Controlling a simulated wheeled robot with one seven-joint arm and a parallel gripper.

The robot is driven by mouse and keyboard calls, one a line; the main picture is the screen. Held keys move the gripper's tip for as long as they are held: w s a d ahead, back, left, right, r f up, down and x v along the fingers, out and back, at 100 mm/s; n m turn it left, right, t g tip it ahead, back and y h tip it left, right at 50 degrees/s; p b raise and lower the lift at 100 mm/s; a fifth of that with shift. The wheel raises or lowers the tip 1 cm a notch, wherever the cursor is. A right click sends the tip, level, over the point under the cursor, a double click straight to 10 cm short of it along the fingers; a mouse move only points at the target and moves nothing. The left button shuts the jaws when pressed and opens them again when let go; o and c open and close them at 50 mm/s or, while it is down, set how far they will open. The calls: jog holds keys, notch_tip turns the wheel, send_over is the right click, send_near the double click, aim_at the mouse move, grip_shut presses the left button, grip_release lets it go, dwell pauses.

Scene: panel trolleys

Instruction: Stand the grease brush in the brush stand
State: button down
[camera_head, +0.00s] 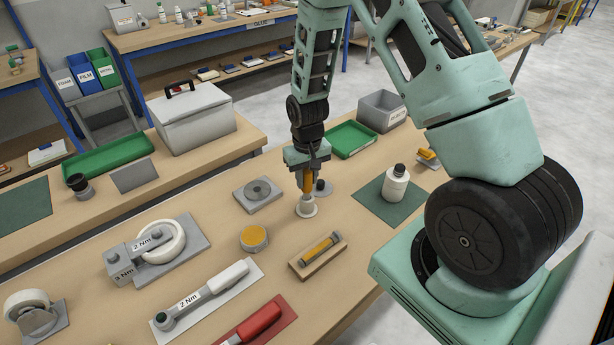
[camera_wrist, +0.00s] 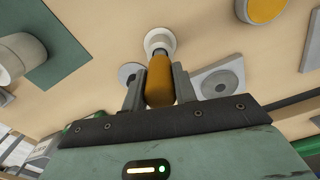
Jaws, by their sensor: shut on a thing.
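My gripper (camera_head: 307,178) points straight down over the middle of the bench, shut on the orange handle of the grease brush (camera_head: 307,186). In the wrist view the orange handle (camera_wrist: 160,80) stands between the two dark fingers (camera_wrist: 159,90). A small white cup-like holder, apparently the brush stand (camera_head: 306,208), is directly under the brush; it also shows in the wrist view (camera_wrist: 160,38). The brush looks upright, its lower end at the stand's mouth. The bristles are hidden, and I cannot tell how deep they sit.
A dark-knobbed piece on a pale disc (camera_head: 321,187) stands close behind. Nearby are a grey plate with a disc (camera_head: 244,203), a round yellow-topped tin (camera_head: 253,238), a wooden block with a yellow tool (camera_head: 305,264), and a white bottle (camera_head: 396,184) on a green mat (camera_head: 372,205).

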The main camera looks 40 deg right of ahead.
jog(key=shift+f, duration=0.4)
jog(key=c, duration=1)
grip_release()
jog(key=shift+c, duration=0.2)
notch_tip(320, 180, up, 18)
jog(key=b, duration=0.3)
jog(key=shift+f, duration=0.25)
jog(key=s+a+r+n, duration=0.15)
jog(key=s+a, duration=0.25)
jog(key=a, duration=0.4)
jog(key=s+a+r+n, duration=0.1)
jog(key=s+a+n, duration=0.25)
jog(key=a, duration=0.45)
jog(key=s+a+n, duration=0.2)
jog(key=s+a, duration=0.2)
jog(key=s, duration=0.4)
jog(key=s+a+n, duration=0.3)
jog(key=s+a, duration=0.1)
jog(key=s, duration=0.4)
jog(key=shift+s+y, duration=0.3)
